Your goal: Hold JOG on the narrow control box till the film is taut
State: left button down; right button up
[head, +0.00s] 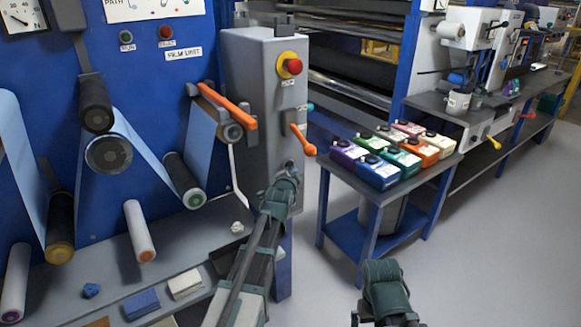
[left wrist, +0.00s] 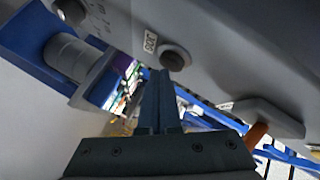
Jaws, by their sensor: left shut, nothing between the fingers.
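The narrow grey control box (head: 262,75) stands beside the blue film panel, with a red stop button on a yellow ring. In the left wrist view, the dark round JOG button (left wrist: 174,58) sits on the box face beside its JOG label (left wrist: 150,42). My left gripper (head: 290,171) is shut and empty. Its fingertips (left wrist: 160,74) are at the JOG button's lower edge; I cannot tell whether they touch it. The pale blue film (head: 143,145) runs over and under several rollers. Its stretches look fairly straight; tension is hard to judge.
An orange lever (head: 303,140) sticks out of the box just above my left gripper. A long orange arm (head: 228,106) is on the panel. A blue-legged table (head: 400,190) with coloured containers stands right. Open floor (head: 485,245) lies at front right.

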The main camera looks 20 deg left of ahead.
pick_arm(q)
jog(key=shift+w+a, duration=0.3)
jog(key=shift+a, duration=0.1)
dwell(2.3)
dwell(1.6)
jog(key=shift+s+d, duration=0.55)
jog(key=shift+d, duration=0.15)
jog(key=shift+s+d, duration=0.8)
jog(key=shift+d, duration=0.2)
jog(key=shift+s+d, duration=0.75)
jog(key=shift+d, duration=0.25)
